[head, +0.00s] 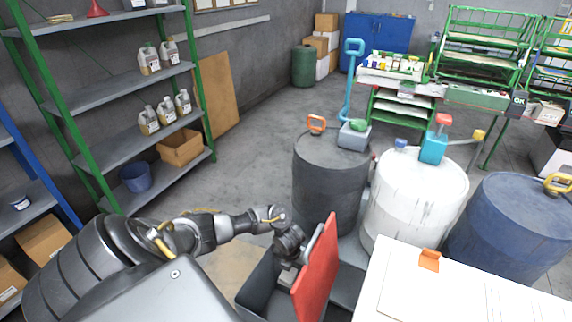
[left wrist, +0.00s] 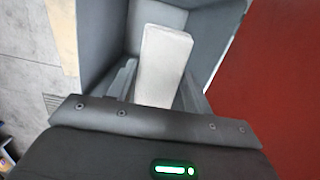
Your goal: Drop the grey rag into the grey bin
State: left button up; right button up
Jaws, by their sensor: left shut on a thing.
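The grey rag (left wrist: 163,62) shows in the left wrist view as a pale grey, flat oblong piece between the fingers of my left gripper (left wrist: 158,88). The gripper is shut on it. The grey bin (left wrist: 104,38) lies beyond and below the rag, its inner walls around it in that view. In the head view, my left gripper (head: 294,258) points down at the opening of the bin (head: 258,284), beside its raised red lid (head: 318,268). I cannot make out the rag in the head view. My right gripper is not in view.
A dark drum (head: 325,180), a white drum (head: 415,200) and a blue drum (head: 515,230) stand behind the bin. A white tabletop (head: 460,295) is at the lower right. Green-framed shelves (head: 125,95) stand at the left. Open floor (head: 250,150) lies between.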

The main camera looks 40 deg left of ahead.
pick_arm(q)
notch_tip(320, 180, down, 4)
jog(key=b, duration=0.2)
jog(key=shift+b, duration=0.4)
jog(key=shift+f+b, duration=0.35)
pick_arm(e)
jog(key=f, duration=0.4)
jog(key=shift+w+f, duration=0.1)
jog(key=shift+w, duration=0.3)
pick_arm(q)
jog(key=o, duration=1)
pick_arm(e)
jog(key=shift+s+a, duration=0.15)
pick_arm(q)
jog(key=shift+o, duration=0.2)
jog(key=shift+r, duration=0.15)
jog(key=r+p, duration=0.1)
jog(key=r, duration=0.2)
jog(key=r+p, duration=0.1)
jog(key=r, duration=0.3)
jog(key=s+r+p, duration=0.1)
jog(key=r, duration=0.2)
jog(key=shift+s+d+r, duration=0.1)
jog(key=shift+d+r, duration=0.15)
jog(key=shift+r, duration=0.05)
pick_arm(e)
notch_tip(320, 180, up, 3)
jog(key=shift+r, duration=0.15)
